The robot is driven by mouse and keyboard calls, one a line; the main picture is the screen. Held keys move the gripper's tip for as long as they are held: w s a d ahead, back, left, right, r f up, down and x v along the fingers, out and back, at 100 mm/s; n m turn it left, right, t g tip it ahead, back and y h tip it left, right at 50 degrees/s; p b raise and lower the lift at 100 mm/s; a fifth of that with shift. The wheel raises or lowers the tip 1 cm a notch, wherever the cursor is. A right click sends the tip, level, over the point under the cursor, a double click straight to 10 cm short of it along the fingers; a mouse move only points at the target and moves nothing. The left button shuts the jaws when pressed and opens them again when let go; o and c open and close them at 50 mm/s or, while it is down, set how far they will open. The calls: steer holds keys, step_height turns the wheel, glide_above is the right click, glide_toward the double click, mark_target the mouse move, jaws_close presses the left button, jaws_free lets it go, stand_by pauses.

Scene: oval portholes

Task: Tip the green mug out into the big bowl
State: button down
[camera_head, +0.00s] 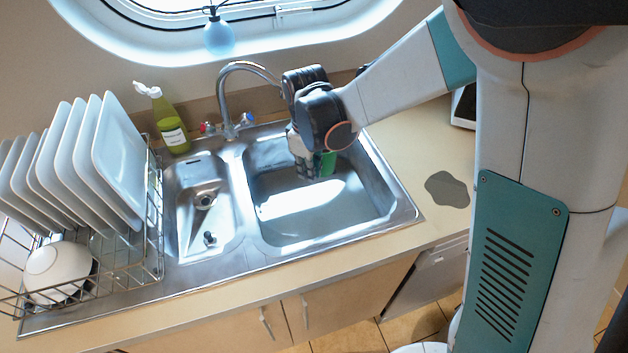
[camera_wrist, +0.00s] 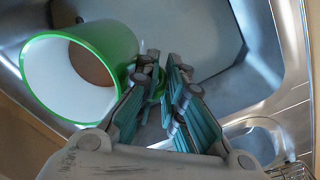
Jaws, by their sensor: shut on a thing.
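The green mug (camera_wrist: 118,42) has a white inside and a brown surface within it; I cannot tell whether that is contents or the bottom. In the wrist view its mouth faces the camera at the upper left. My gripper (camera_wrist: 165,72) is shut on the mug at its handle side. In the head view my gripper (camera_head: 312,172) hangs over the large right sink basin, and a strip of the green mug (camera_head: 328,163) shows beside the fingers. A white bowl (camera_head: 58,268) lies tilted in the dish rack; no other bowl is clearly visible.
The metal sink (camera_head: 330,236) has a smaller left basin (camera_head: 190,225). The tap (camera_head: 224,85) rises close behind my gripper. A dish rack (camera_head: 128,262) with several white plates (camera_head: 118,155) and a green soap bottle (camera_head: 170,125) stand left. A grey patch (camera_head: 447,190) lies on the right counter.

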steer(key=s+a+n, duration=0.4)
steer(key=a+n, duration=0.3)
steer(key=a, duration=0.4)
steer(key=shift+f+p, duration=0.2)
steer(key=shift+p, duration=0.25)
steer(key=shift+s, duration=0.1)
step_height(320, 180, down, 11)
steer(key=d+y+b, duration=0.1)
steer(key=y+b, duration=0.1)
steer(key=b, duration=0.5)
steer(key=d+r+y, duration=0.4)
steer(key=r+y, duration=0.1)
steer(key=y, duration=0.4)
steer(key=shift+w+d+g+b, duration=0.3)
steer(key=shift+d+b, duration=0.05)
steer(key=shift+b, duration=0.1)
steer(key=shift+r+y, duration=0.2)
steer(key=shift+y, duration=0.1)
steer(key=shift+d+r+y+b, duration=0.1)
steer(key=shift+r+y+b, duration=0.15)
steer(key=shift+y+b, duration=0.35)
steer(key=shift+d+r+y+b, duration=0.1)
steer(key=shift+r+y+b, duration=0.25)
steer(key=shift+y, duration=0.35)
